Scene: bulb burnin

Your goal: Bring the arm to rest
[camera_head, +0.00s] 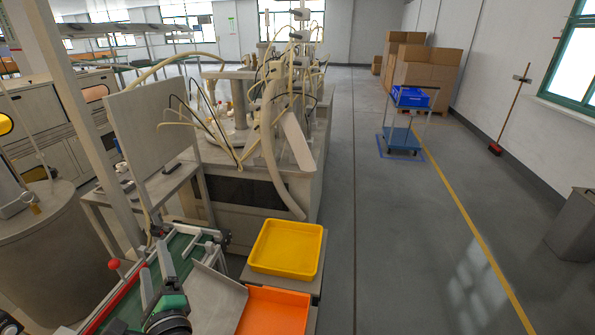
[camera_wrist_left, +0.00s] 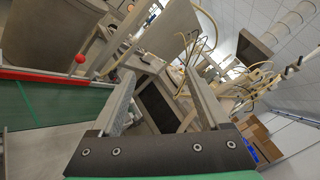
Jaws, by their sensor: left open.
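My left gripper (camera_head: 154,266) is at the lower left of the head view, above the green conveyor belt (camera_head: 182,244). Its two fingers are spread apart with nothing between them; the left wrist view shows the same empty gap in the gripper (camera_wrist_left: 158,72). The green belt shows at the left of the wrist view (camera_wrist_left: 40,106), off to the side of the fingers. No bulb can be made out in either view. My right gripper is not in view.
A yellow tray (camera_head: 287,246) and an orange tray (camera_head: 272,312) stand right of the gripper. A grey sloped plate (camera_head: 215,300) lies beside it. A red knob (camera_head: 114,264) stands at the belt's left.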

